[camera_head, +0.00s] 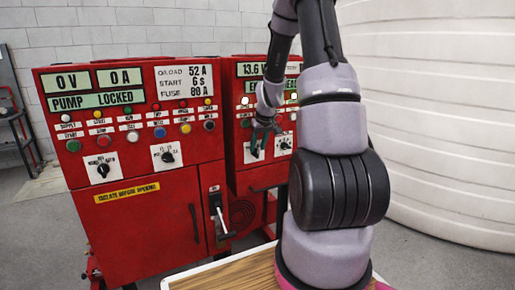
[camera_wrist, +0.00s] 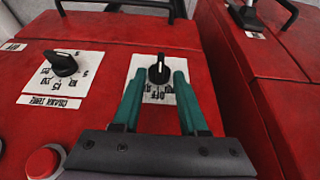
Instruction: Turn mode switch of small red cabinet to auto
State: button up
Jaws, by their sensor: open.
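The small red cabinet (camera_head: 250,181) stands right of a larger red cabinet. Its black mode switch (camera_wrist: 158,71) sits on a white plate in the wrist view, with a white mark on the knob towards the picture's top. The plate's lettering is upside down and partly covered by my fingers. My gripper (camera_wrist: 158,76) is open, with one green finger on each side of the knob. I cannot tell whether either finger touches it. In the head view my gripper (camera_head: 264,138) is in front of the cabinet's panel and partly covers this switch.
A second black knob, marked crank time (camera_wrist: 63,65), sits close beside the mode switch. A red button (camera_wrist: 43,161) lies near my gripper. The large cabinet (camera_head: 135,215) and a white tank (camera_head: 440,120) flank the arm. A wood-topped surface (camera_head: 225,272) is in front.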

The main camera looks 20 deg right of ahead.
jog(key=shift+w+f, duration=0.2)
jog(key=shift+f, duration=0.25)
jog(key=shift+c, duration=0.3)
grip_shut()
